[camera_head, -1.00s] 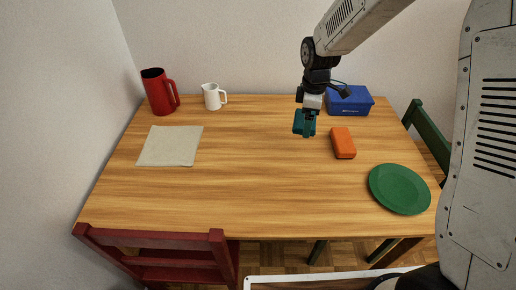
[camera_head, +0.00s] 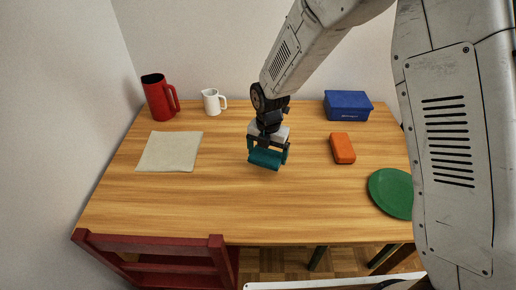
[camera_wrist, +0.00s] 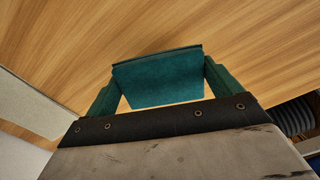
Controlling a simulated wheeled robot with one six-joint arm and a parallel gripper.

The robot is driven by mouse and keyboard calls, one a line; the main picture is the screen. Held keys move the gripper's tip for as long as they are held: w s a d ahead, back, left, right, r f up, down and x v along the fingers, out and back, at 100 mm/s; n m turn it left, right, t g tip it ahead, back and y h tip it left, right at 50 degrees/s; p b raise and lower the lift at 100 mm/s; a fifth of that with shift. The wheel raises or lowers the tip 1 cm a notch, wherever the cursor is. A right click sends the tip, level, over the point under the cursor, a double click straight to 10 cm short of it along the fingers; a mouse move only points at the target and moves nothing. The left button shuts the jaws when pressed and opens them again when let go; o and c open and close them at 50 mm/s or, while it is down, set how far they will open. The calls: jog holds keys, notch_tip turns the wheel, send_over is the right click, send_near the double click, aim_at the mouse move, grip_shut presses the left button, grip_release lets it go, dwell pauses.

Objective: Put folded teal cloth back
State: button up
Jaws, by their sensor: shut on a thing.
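The folded teal cloth (camera_head: 265,158) is a small dark teal block between the fingers of my gripper (camera_head: 267,155). It also shows in the wrist view (camera_wrist: 158,80), with a green finger at each side. My gripper is shut on it over the middle of the table. A gap between cloth and table top is hard to judge, but the cloth looks held above the wood. A flat beige cloth (camera_head: 170,152) lies on the table to the left of my gripper.
A red pitcher (camera_head: 158,100) and a white jug (camera_head: 212,101) stand at the back left. A blue box (camera_head: 347,106), an orange block (camera_head: 342,149) and a green plate (camera_head: 390,193) are on the right. A red chair (camera_head: 150,262) stands at the front. The table's front middle is clear.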

jog(key=w+a, duration=0.1)
jog(key=w, duration=0.2)
jog(key=w+a, duration=0.1)
jog(key=w, duration=0.1)
jog(key=shift+w+a+f, duration=0.25)
jog(key=shift+w+a, duration=0.05)
jog(key=shift+w, duration=0.05)
jog(key=shift+w+a+f, duration=0.1)
jog(key=shift+w+f, duration=0.15)
jog(key=shift+f, duration=1.55)
jog(key=o, duration=0.9)
jog(key=shift+f, duration=0.15)
jog(key=shift+c, duration=0.2)
notch_tip(320, 180, up, 12)
jog(key=shift+r, duration=0.2)
